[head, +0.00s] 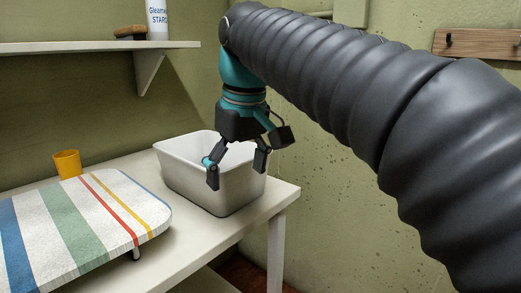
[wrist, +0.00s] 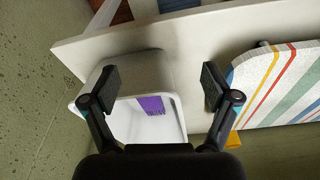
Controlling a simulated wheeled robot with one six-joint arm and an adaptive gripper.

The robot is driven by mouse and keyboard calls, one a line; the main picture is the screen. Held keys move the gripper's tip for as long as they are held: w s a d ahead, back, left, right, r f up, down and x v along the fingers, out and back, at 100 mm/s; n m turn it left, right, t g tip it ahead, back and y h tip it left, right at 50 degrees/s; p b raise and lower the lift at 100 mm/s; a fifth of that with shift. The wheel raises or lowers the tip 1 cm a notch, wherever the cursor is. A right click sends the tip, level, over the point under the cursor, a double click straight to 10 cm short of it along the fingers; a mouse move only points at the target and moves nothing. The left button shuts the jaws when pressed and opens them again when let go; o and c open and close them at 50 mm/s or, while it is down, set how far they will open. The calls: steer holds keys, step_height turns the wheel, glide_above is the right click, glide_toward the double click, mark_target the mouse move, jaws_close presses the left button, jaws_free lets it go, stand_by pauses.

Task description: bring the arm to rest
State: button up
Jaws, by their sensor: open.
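My gripper (head: 238,170) hangs from my arm above the white bin (head: 180,172), pointing down, with its fingers spread apart. In the wrist view my gripper (wrist: 158,85) is open and nothing sits between its fingers. The white bin (wrist: 160,130) lies below it there, and a purple thing (wrist: 152,105) shows inside the bin. In the head view the bin's inside is mostly hidden by its wall and my gripper.
The bin stands on a white table (head: 262,208) near its right end. A small striped ironing board (head: 85,222) stands left of it, with a yellow cup (head: 67,163) behind. A wall shelf (head: 85,47) holds a brush (head: 130,31) and a white bottle (head: 157,20). A hook rack (head: 478,43) hangs right.

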steer(key=s+d+f+m+t, duration=0.2)
steer(key=s+d+f, duration=0.4)
steer(key=d+f, duration=0.3)
steer(key=s+d+f+m+t+h, duration=0.1)
steer(key=s+d+f+m, duration=0.4)
steer(key=d+f, duration=0.5)
step_height(320, 180, down, 3)
steer(key=shift+s+d+f+m+t, duration=0.1)
steer(key=shift+s+d+m+t, duration=0.2)
steer(key=shift+s, duration=0.85)
steer(key=shift+a, duration=0.1)
